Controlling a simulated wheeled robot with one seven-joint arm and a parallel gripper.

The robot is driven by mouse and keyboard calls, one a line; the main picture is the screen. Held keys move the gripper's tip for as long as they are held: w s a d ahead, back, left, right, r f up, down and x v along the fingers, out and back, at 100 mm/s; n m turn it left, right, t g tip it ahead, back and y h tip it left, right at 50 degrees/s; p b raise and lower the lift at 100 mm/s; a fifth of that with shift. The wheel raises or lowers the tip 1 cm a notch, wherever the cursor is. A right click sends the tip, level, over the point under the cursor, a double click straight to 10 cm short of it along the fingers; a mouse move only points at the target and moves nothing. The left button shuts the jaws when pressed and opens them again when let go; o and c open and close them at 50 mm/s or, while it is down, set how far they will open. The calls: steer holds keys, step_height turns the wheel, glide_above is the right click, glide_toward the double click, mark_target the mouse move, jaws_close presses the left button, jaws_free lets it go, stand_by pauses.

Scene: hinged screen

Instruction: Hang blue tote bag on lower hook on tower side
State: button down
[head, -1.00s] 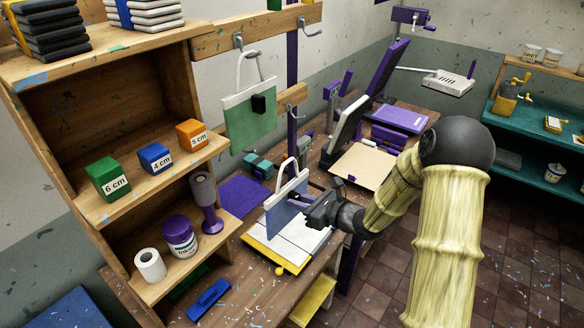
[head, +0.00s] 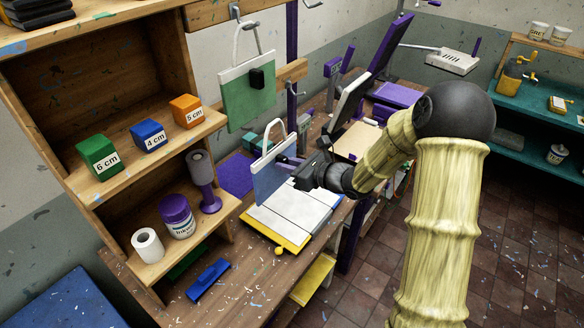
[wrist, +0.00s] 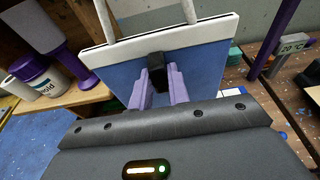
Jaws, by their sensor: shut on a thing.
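The blue tote bag (head: 268,172) has a white top edge and a white loop handle (head: 268,129). My gripper (head: 288,164) is shut on a dark tab on the bag's face, and the bag hangs upright in the air above the white and yellow board. In the wrist view the purple fingers (wrist: 160,88) close on the black tab (wrist: 157,71) of the bag (wrist: 195,66). A lower hook (head: 296,92) sits on the lower wooden rail, behind and above the bag. A green bag (head: 248,98) hangs from the left upper hook (head: 236,12).
The wooden shelf unit (head: 120,190) with labelled cubes stands at left. A white and yellow board (head: 290,215) lies on the bench below the bag. A purple upright post (head: 292,45) stands behind the rails. Purple-framed equipment (head: 385,55) stands farther right.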

steer(key=w+a+f+b, duration=0.2)
steer(key=shift+a+f+b, duration=0.25)
steer(key=shift+b, duration=0.15)
steer(key=shift+w+a+f, duration=0.2)
steer(key=shift+w+a, duration=0.05)
steer(key=shift+a, duration=0.1)
steer(key=shift+b, duration=0.95)
steer(key=shift+r+b+x, duration=0.25)
steer(key=shift+b+x, duration=0.1)
steer(key=shift+x, duration=0.8)
stand_by(0.8)
steer(key=shift+f+b+x, duration=0.25)
steer(key=shift+b+x, duration=0.55)
steer(key=shift+x, duration=0.6)
steer(key=shift+f+b+x, duration=0.2)
steer(key=shift+b+x, duration=0.6)
steer(key=shift+x, duration=0.6)
steer(key=shift+s+d+f+b, duration=0.1)
steer(key=shift+f+b, duration=0.15)
steer(key=shift+b, duration=0.2)
stand_by(0.7)
steer(key=c, duration=1.3)
jaws_free()
